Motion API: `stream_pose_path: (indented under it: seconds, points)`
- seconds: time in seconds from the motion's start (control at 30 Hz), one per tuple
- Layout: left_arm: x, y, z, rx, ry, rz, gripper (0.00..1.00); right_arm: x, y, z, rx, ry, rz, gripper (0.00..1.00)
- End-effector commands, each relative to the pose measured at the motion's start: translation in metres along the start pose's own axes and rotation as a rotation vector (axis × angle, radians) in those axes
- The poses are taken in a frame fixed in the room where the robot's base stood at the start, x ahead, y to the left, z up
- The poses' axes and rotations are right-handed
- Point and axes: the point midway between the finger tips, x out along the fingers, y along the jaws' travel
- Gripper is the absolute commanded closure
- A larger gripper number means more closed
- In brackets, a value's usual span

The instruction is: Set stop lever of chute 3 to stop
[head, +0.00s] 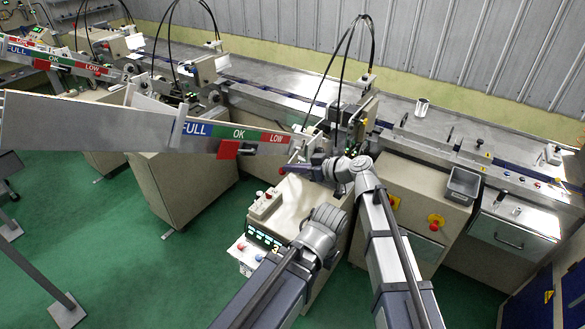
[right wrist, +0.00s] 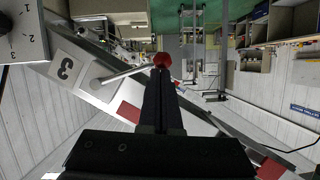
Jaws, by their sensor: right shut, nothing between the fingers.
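The stop lever (right wrist: 128,74) is a thin metal rod with a red knob (right wrist: 162,60) in the right wrist view. It comes from the chute side beside a white plate with a black 3 (right wrist: 67,67). My right gripper (right wrist: 160,78) is shut with its dark fingers empty. Its tips appear right at the knob; I cannot tell whether they touch. In the head view my right gripper (head: 297,169) points left near the lower right end of the chute (head: 100,128), and the red knob (head: 281,171) shows at its tip. My left gripper is not seen.
The chute carries a FULL, OK, LOW strip (head: 238,133) and a red marker (head: 228,150). A machine with a control panel (head: 263,237) stands below my gripper. A conveyor line runs behind. A dial (right wrist: 22,30) is close at the upper left in the wrist view.

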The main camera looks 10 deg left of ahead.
Motion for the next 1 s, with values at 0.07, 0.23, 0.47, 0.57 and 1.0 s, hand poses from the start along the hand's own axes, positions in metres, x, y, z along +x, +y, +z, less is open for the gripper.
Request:
stream_pose_path:
  seconds: [0.07, 0.23, 0.47, 0.57, 1.0]
  points:
    - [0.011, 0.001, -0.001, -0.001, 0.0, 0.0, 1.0, 0.004, -0.001, 0.011, -0.051, -0.001, 0.019, 1.0]
    - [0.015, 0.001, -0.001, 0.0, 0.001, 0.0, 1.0, 0.006, 0.003, 0.015, -0.058, -0.001, 0.022, 1.0]
    - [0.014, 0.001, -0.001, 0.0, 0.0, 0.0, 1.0, 0.005, 0.002, 0.013, -0.057, -0.001, 0.021, 1.0]
    - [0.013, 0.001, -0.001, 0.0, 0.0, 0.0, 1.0, 0.005, 0.002, 0.012, -0.056, -0.001, 0.021, 1.0]
    - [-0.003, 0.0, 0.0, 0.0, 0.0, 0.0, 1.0, -0.001, 0.0, -0.002, -0.056, -0.001, 0.021, 1.0]
